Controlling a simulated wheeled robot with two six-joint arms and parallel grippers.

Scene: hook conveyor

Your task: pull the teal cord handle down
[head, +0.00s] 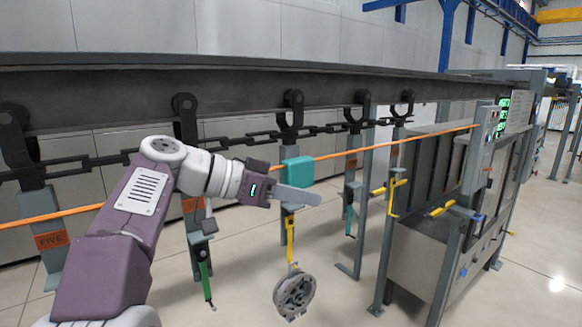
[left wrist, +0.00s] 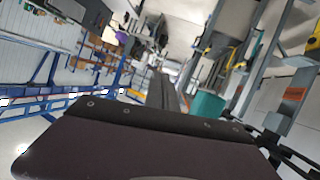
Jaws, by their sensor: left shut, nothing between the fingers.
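The teal cord handle (head: 298,171) is a blocky teal piece on the orange cord (head: 400,143), at mid-picture in the head view. A teal shape (left wrist: 207,107) right of centre in the left wrist view looks like the same handle. My left gripper (head: 316,198) is shut and empty. Its fingers point right and overlap the view just below the handle; I cannot tell whether they touch it. Part of the hanger behind the fingers is hidden. My right gripper is not in view.
A dark overhead rail (head: 240,98) carries a chain (head: 235,141) and several hooks with grey hangers. A yellow hook holds a round grey metal part (head: 294,292) below my gripper. A grey machine cabinet (head: 425,252) stands at right. Floor at lower right is clear.

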